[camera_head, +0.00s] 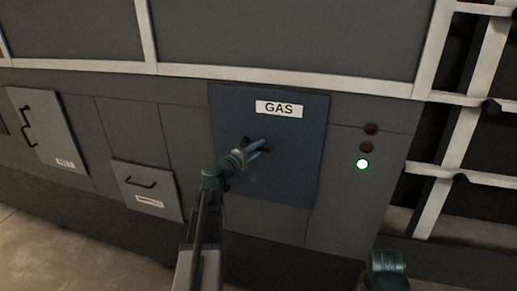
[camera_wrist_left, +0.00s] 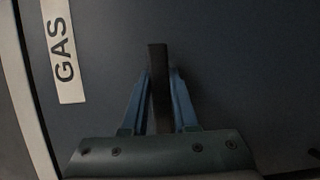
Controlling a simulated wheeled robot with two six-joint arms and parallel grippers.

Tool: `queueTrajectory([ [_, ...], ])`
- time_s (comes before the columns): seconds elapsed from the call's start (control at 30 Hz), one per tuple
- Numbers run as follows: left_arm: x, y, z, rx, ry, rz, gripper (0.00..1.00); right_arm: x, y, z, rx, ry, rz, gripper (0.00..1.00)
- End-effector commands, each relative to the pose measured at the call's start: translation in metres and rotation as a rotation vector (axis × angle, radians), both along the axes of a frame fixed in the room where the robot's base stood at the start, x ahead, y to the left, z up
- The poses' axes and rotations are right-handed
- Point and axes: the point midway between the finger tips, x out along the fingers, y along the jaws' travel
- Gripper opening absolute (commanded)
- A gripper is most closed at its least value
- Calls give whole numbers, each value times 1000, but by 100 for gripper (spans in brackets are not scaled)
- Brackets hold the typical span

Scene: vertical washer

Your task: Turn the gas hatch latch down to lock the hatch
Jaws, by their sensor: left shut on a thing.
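The gas hatch (camera_head: 300,160) is a dark blue-grey square panel with a white GAS label (camera_head: 279,109). It sits flush in the grey machine front. My left gripper (camera_head: 256,148) is at the middle of the hatch. In the left wrist view, the dark bar-shaped latch (camera_wrist_left: 158,70) stands between the two blue fingers of the left gripper (camera_wrist_left: 160,95), which are shut on it. In the head view the latch is mostly hidden by the gripper. Part of my right arm shows at the bottom right; its gripper jaws do not show.
Right of the hatch are three stacked lights; the lowest, a green light (camera_head: 362,164), is lit. A small handled panel (camera_head: 147,190) and a taller handled panel (camera_head: 48,130) are at the left. A white ladder-like frame (camera_head: 462,130) stands at the far right.

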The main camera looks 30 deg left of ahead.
Motion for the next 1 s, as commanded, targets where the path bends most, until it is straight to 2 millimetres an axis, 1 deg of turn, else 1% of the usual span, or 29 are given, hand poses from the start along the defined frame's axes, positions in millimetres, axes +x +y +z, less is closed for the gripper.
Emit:
queueTrajectory([
  [0.37, 0, 0, 0, 4, 1, 0, 0, 0, 0, 0, 0, 0, 0, 50],
  [0.57, 0, 0, -3, 57, 14, 0, 0, 0, 0, 2, 0, 0, 0, 50],
  [0.77, 0, 1, -11, 190, 46, 0, 0, 0, 0, 6, 0, 0, -1, 50],
  [1.0, -2, 5, -24, 408, 98, -1, 0, 0, 0, 11, 0, 0, -2, 50],
])
